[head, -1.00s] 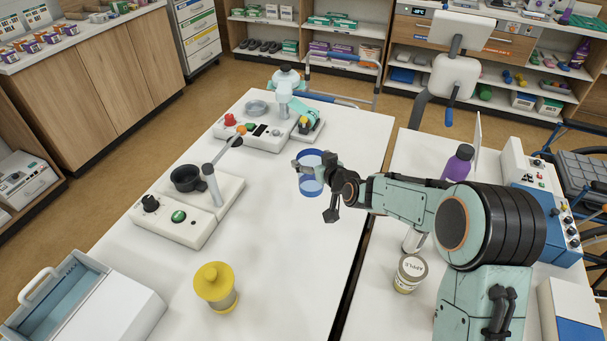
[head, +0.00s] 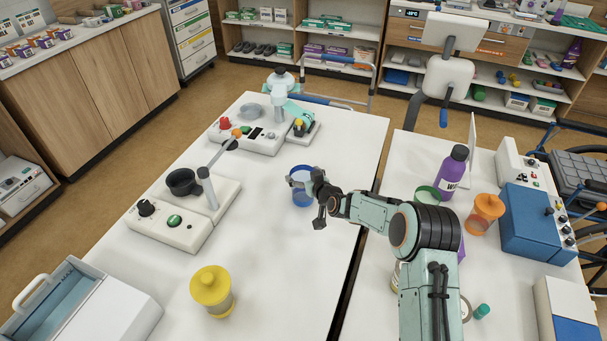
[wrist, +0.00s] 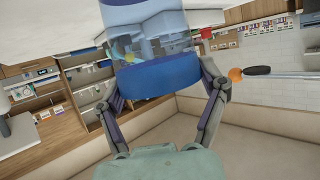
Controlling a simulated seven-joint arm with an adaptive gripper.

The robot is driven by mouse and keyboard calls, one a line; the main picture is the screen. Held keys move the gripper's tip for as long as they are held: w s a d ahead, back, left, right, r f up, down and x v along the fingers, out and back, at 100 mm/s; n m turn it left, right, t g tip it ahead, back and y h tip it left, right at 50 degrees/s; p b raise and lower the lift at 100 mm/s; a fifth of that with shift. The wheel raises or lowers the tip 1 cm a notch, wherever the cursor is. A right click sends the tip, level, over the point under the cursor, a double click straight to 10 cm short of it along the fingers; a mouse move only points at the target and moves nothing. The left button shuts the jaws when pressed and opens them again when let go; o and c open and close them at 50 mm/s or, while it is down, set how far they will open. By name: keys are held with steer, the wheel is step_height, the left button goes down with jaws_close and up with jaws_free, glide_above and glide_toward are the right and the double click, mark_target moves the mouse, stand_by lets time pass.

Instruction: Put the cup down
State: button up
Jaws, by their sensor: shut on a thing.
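The cup (head: 302,196) is see-through blue and looks upright in the head view, at the right part of the left white table (head: 275,270). My gripper (head: 303,184) is shut on the cup from the right side. In the wrist view the cup (wrist: 157,78) is between my two fingers, with its dark blue band towards my palm. The white tabletop shows beyond the cup there. I cannot tell if the cup's base touches the table.
A yellow-lidded jar (head: 211,290) stands at the front. A device with a dark bowl (head: 183,183) and another with a red knob (head: 224,124) stand to the left. A gap separates the right table, which holds a purple bottle (head: 452,172). Tabletop around the cup is clear.

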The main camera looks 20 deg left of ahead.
steer(key=o, duration=1.2)
steer(key=shift+f, duration=0.1)
steer(key=shift+o, duration=0.2)
steer(key=shift+s+d+r, duration=0.1)
steer(key=shift+r, duration=0.15)
steer(key=v, duration=1.1)
steer(key=shift+s+d, duration=0.2)
steer(key=shift+s, duration=0.05)
steer(key=shift+r, duration=0.2)
steer(key=s+d+r+m+g+h, duration=0.2)
steer(key=s+d, duration=0.5)
steer(key=s, duration=0.4)
steer(key=s+d+r+m+g+h, duration=0.3)
steer(key=s+d, duration=0.5)
steer(key=s, duration=0.4)
steer(key=s+d+r+m+g+h, duration=0.2)
steer(key=s+d, duration=0.5)
steer(key=s, duration=0.4)
steer(key=r+g+h, duration=0.1)
steer(key=g, duration=0.1)
steer(key=shift+s+d+m+g+h, duration=0.2)
steer(key=shift+m+g+h, duration=0.2)
